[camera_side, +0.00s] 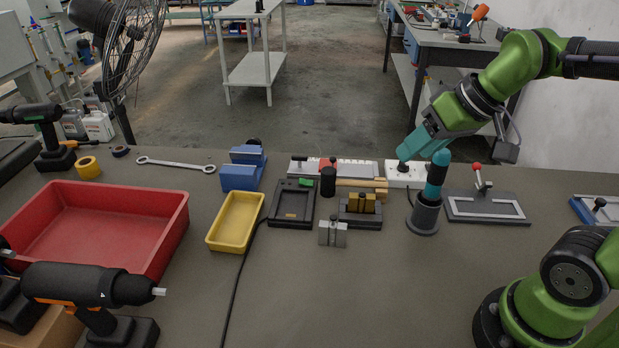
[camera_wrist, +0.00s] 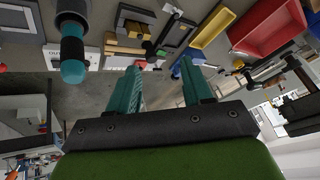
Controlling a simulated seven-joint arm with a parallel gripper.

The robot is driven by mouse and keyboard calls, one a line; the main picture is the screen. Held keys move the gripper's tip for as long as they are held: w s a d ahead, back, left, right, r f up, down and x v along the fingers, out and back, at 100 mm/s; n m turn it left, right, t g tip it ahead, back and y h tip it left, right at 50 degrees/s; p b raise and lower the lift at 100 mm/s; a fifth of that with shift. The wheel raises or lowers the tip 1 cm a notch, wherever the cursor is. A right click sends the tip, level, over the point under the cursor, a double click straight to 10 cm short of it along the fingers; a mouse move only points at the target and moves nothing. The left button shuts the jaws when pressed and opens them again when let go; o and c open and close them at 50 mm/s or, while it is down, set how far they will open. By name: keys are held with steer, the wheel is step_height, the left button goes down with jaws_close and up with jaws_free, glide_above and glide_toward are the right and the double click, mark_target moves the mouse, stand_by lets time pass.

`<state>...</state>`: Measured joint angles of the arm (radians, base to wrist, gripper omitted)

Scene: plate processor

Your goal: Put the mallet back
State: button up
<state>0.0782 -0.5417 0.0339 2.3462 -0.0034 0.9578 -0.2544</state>
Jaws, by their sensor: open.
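The mallet has a black cylindrical head (camera_side: 328,181) and a light wooden handle (camera_side: 362,183) that points right. It lies in the middle of the bench, behind a dark fixture with yellow blocks. In the wrist view its handle (camera_wrist: 123,50) shows beyond my fingers, small and partly crowded by other things. My gripper (camera_side: 413,153) is open and empty, raised above the bench to the right of the mallet and apart from it. Both teal fingers (camera_wrist: 162,68) show in the wrist view with nothing between them.
A teal and black tool stands upright in a grey round holder (camera_side: 425,218) close to my gripper. The front middle bench is clear.

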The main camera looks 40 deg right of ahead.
steer(key=s, duration=0.1)
steer(key=s+m, duration=0.1)
steer(key=s+a+m+t, duration=0.1)
steer(key=shift+s+f, duration=0.35)
steer(key=shift+s, duration=0.05)
